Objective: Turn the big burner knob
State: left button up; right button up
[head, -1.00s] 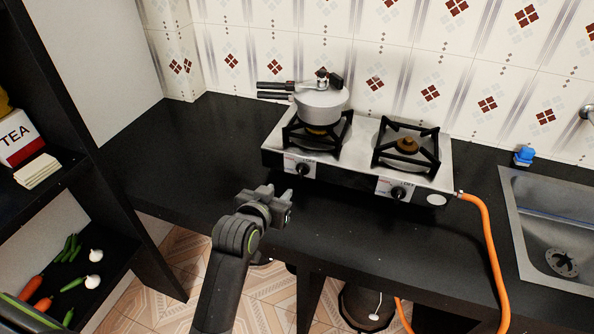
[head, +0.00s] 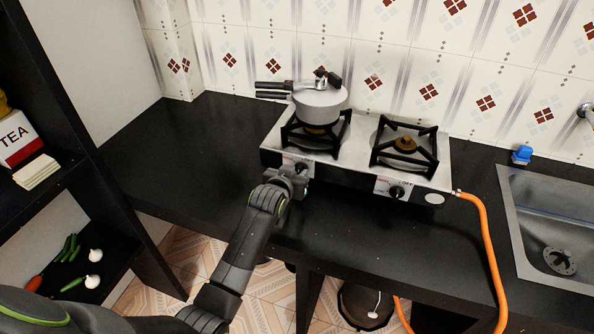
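A silver two-burner stove (head: 359,160) stands on the black counter. The left burner has a pressure cooker (head: 319,103) on it. The right burner (head: 404,146) is bare, and its black knob (head: 396,191) shows on the front panel. The left burner's knob is mostly hidden behind my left gripper. My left gripper (head: 297,170) is up against the stove's front at that left knob, its arm coming from below left. Its fingers are small and partly hidden, so I cannot tell whether they are open or closed on the knob. My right gripper is out of view.
An orange gas hose (head: 487,245) runs from the stove's right side down past the counter edge. A sink (head: 555,240) and a blue item (head: 522,155) are at the right. A dark shelf (head: 70,185) stands at the left. The counter (head: 190,150) left of the stove is clear.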

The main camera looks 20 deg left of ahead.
pick_arm(q)
jog(key=shift+x, duration=0.95)
grip_shut()
